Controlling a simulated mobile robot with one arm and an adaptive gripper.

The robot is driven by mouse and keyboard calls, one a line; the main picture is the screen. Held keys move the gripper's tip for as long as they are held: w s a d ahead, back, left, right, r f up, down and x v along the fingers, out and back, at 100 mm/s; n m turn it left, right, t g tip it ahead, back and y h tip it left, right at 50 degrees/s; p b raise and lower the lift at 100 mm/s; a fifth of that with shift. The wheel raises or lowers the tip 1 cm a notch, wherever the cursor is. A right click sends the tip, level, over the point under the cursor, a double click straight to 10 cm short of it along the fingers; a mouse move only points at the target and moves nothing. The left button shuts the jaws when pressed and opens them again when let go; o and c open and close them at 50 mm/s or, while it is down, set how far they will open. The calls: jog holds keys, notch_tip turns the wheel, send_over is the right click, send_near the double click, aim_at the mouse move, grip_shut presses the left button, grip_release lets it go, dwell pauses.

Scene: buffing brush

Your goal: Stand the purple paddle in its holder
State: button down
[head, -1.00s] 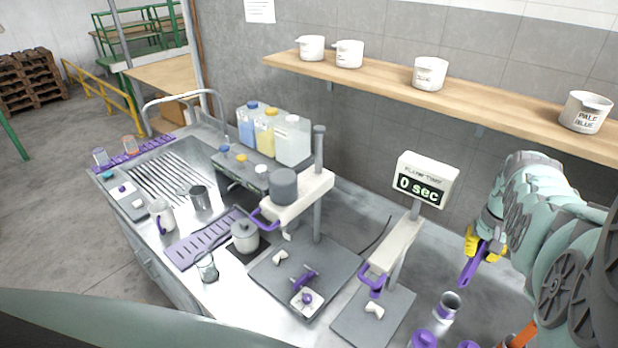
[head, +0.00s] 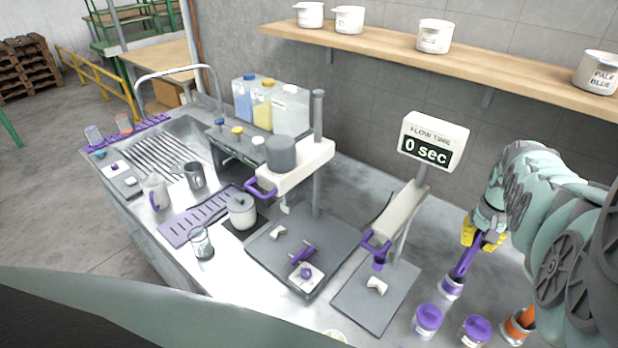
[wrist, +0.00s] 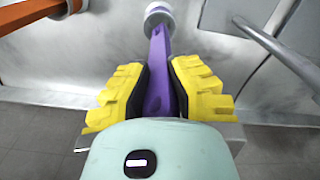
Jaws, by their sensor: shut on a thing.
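The purple paddle (head: 465,262) is held in my gripper (head: 482,236), tilted, with its lower end at the holder. The wrist view also shows the purple paddle (wrist: 159,75) between the yellow fingers of my gripper (wrist: 159,85), which are shut on it. The holder (head: 451,288) is a small cup with a purple band on the counter. It also shows at the top of the wrist view as a pale round cup (wrist: 158,10). The paddle's far end overlaps the cup's mouth; I cannot tell how deep it reaches inside.
Two purple-lidded jars (head: 428,321) (head: 476,330) stand just in front of the holder. An orange item (head: 518,326) stands at right, close under my arm. A stand with the flow-time display (head: 434,143) is left of my gripper. The counter behind the holder is clear.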

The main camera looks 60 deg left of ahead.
jog(key=shift+f+b, duration=1.9)
jog(key=shift+f, duration=0.3)
jog(key=c, duration=1)
grip_release()
jog(key=shift+r, duration=0.15)
jog(key=shift+w+r, duration=0.15)
jog(key=shift+r, duration=0.5)
jog(key=shift+d+r, duration=0.15)
jog(key=shift+r, duration=5.1)
